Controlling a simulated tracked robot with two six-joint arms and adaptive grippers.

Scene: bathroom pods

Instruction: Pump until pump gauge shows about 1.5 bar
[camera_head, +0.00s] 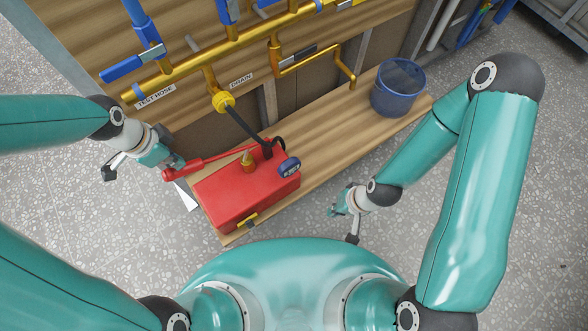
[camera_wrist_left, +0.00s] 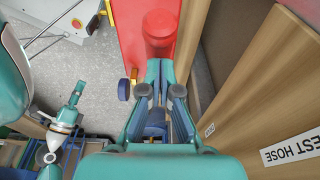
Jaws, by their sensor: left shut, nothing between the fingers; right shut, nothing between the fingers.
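The red test pump (camera_head: 245,195) sits on the wooden shelf. Its red lever handle (camera_head: 205,161) points left, with the grip end past the pump's left side. The pump gauge (camera_head: 289,167) is a round dark blue dial with a small display, too small to read. My left gripper (camera_head: 178,162) is shut and empty beside the grip end of the handle. In the left wrist view its fingertips (camera_wrist_left: 160,72) are together close to the red grip (camera_wrist_left: 160,28); I cannot tell if they touch it. My right gripper (camera_head: 343,212) is shut and empty, right of the pump.
A black hose (camera_head: 240,124) runs from the pump to the yellow fitting (camera_head: 222,101) near the DRAIN label. Brass pipes (camera_head: 230,45) with blue valve levers (camera_head: 132,64) cross the wooden wall. A blue bucket (camera_head: 397,88) stands at the shelf's right end. The shelf middle is clear.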

